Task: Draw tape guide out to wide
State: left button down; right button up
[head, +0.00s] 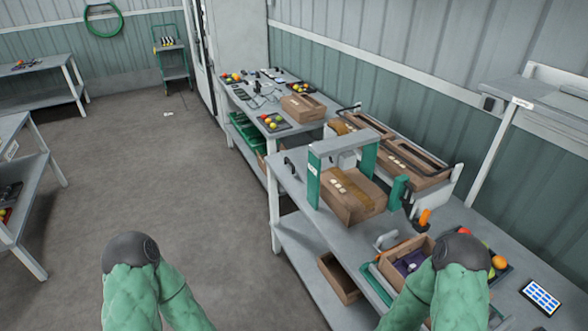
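A taping machine stands on the grey bench, with a grey arch (345,141) on green uprights (313,183). A closed brown carton (352,196) with a tape strip sits under the arch. A green block (399,190) and an orange handle (424,218) are at the machine's right side. I cannot tell which part is the tape guide or how far out it is. Both of my green padded arms show at the bottom edge, one at left and one over the bench at right. Neither gripper is in view.
An open carton (388,252) with purple lining lies partly behind my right arm, near a tray of tomatoes (499,263) and a blue-screened tablet (541,297). Long cartons (408,170) stand behind the machine. A second table (228,97) holds more goods.

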aim_at(293, 170)
jog(key=i+j+z, duration=0.3)
jog(key=i+j, duration=0.15)
jog(key=i+j+z, duration=0.3)
jog(key=i+j, duration=0.3)
